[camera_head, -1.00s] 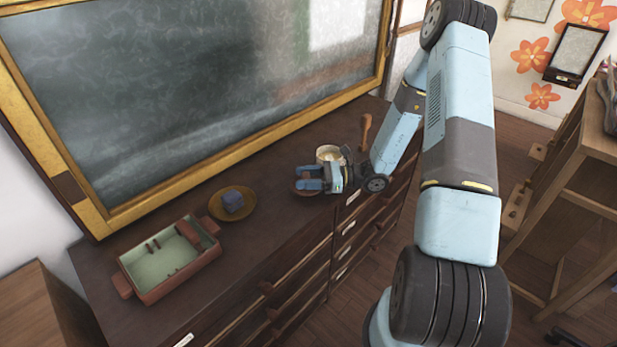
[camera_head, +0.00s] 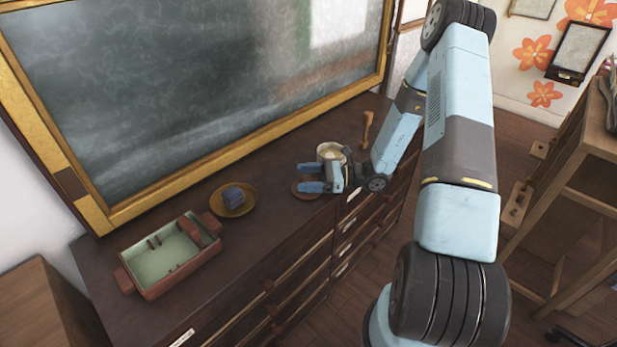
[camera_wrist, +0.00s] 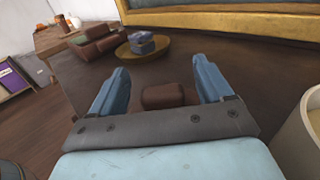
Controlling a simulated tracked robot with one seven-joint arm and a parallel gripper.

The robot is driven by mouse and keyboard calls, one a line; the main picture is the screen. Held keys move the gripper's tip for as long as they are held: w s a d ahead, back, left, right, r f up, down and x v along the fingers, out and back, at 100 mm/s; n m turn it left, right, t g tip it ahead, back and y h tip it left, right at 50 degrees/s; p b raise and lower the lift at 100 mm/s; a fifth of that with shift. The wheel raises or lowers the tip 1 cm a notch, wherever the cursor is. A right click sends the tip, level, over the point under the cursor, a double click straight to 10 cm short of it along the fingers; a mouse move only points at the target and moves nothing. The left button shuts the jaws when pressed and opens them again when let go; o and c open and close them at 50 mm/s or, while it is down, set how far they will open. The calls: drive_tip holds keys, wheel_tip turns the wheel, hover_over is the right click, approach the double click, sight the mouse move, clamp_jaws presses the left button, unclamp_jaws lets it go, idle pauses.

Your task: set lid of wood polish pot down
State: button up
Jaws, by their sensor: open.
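The lid (camera_head: 306,190) is a flat, round, reddish-brown disc lying on the dark dresser top, partly hidden by my gripper. In the wrist view a brown block-like part, likely the lid's knob (camera_wrist: 163,96), shows between the fingers, apart from both. My gripper (camera_head: 311,178) is open, its two blue fingers level and low over the lid; they also show in the wrist view (camera_wrist: 162,80). The polish pot (camera_head: 331,152), a cream round pot, stands open just behind my gripper, and its rim shows at the right of the wrist view (camera_wrist: 306,140).
A yellow-brown plate (camera_head: 247,207) with a blue-grey block (camera_head: 233,198) lies to the left. Further left is a reddish tray with a pale green inside (camera_head: 124,279). A wooden-handled tool (camera_head: 366,130) stands behind the pot. A gold-framed board (camera_head: 150,190) rises along the back.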

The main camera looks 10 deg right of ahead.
drive_tip(key=shift+r, duration=0.1)
drive_tip(key=shift+r, duration=0.55)
drive_tip(key=d, duration=0.3)
drive_tip(key=s+d, duration=0.1)
drive_tip(key=d, duration=0.7)
drive_tip(key=shift+s, duration=0.35)
drive_tip(key=shift+s+d+r, duration=0.1)
drive_tip(key=shift+d, duration=0.25)
drive_tip(key=s+a+r+n+g+h, duration=0.25)
drive_tip(key=s+r+n+h, duration=0.3)
drive_tip(key=r, duration=0.45)
drive_tip(key=s+a+r+n+g+h, duration=0.25)
drive_tip(key=s+r+n+h, duration=0.25)
drive_tip(key=r+n, duration=0.3)
drive_tip(key=s+d+r+n+t+h, duration=0.2)
drive_tip(key=s+r+n+t+h, duration=0.1)
drive_tip(key=s+r, duration=0.3)
drive_tip(key=s+d+r+n+t+h, duration=0.2)
drive_tip(key=s+r+n+t+h, duration=0.1)
drive_tip(key=s+r, duration=0.4)
wheel_tip(320, 180, up, 4)
drive_tip(key=shift+s+f+t+h, duration=0.25)
drive_tip(key=shift+t+h, duration=0.4)
drive_tip(key=shift+t, duration=0.25)
